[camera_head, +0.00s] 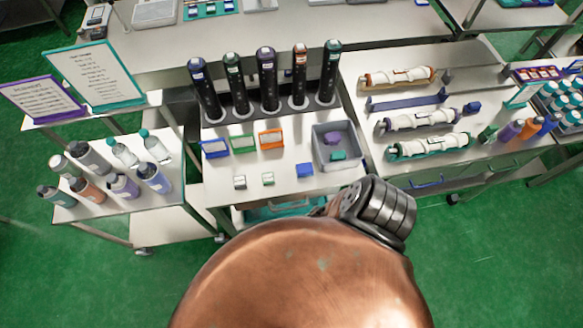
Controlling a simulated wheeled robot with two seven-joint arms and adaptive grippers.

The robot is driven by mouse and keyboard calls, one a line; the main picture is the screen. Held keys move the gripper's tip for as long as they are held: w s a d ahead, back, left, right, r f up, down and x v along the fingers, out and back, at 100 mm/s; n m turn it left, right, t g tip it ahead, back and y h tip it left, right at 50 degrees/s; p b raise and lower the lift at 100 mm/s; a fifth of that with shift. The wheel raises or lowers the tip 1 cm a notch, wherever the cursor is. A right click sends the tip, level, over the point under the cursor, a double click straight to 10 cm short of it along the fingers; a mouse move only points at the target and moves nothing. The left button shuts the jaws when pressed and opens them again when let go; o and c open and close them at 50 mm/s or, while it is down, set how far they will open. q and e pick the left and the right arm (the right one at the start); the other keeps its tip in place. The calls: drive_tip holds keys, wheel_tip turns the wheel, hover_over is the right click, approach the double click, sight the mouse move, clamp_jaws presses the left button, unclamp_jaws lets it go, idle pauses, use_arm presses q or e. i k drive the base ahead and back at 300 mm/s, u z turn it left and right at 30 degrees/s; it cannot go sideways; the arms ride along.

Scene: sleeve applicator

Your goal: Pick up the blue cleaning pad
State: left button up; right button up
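A small blue block (305,170), which looks like the blue cleaning pad, lies flat near the front edge of the middle table (215,188). It sits just left of a grey bin (318,155) and nothing covers it. The bin holds a purple pad (332,138) and a green pad (338,155). Neither gripper can be made out. My copper-coloured body and a dark ribbed part of mine fill the lower middle, in front of the table.
Blue (214,148), green (243,142) and orange (271,137) boxes stand behind the pad, with tall dark cylinders (268,80) beyond. Two small blocks lie to its left. Bottles (123,186) fill the left table. White rolls on holders (428,146) occupy the right table.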

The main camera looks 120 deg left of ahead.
sight(304, 169)
drive_tip(key=u, duration=2)
